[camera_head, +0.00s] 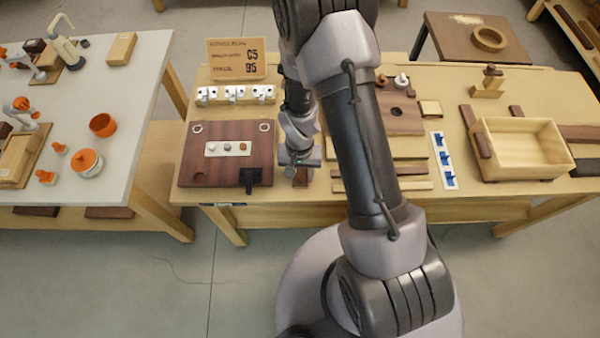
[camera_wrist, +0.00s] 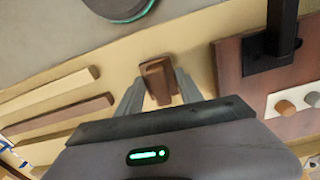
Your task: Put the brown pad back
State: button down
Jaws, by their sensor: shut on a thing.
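The brown pad (camera_wrist: 159,80), a small brown block, sits between the two fingers of my gripper (camera_wrist: 158,94) in the wrist view. My gripper is shut on it. In the head view my gripper (camera_head: 300,168) is low over the front of the bench, just right of the dark brown board (camera_head: 225,142), with the pad (camera_head: 300,178) showing below it. I cannot tell whether the pad touches the bench top.
The board carries a white strip (camera_head: 228,149) with small knobs and a black bracket (camera_head: 251,178) close left of my gripper. Wooden strips (camera_head: 388,186) lie to the right. An empty-looking wooden box (camera_head: 525,150) stands farther right. A sign (camera_head: 236,59) stands behind.

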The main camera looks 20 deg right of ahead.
jog(key=shift+r, duration=0.1)
jog(key=c, duration=0.7)
grip_release()
jog(key=shift+c, duration=0.2)
notch_tip(320, 180, up, 24)
jog(key=t+p, duration=0.2)
jog(key=p, duration=0.2)
notch_tip(320, 180, up, 12)
jog(key=t+y, duration=0.1)
jog(key=t, duration=0.1)
send_over(298, 171)
jog(key=s+a, duration=0.1)
jog(key=s, duration=0.5)
jog(key=s+a+r+t+y, duration=0.1)
jog(key=s+a+r+t, duration=0.1)
jog(key=s+r, duration=0.4)
jog(key=shift+s+a, duration=0.2)
jog(key=shift+s, duration=0.4)
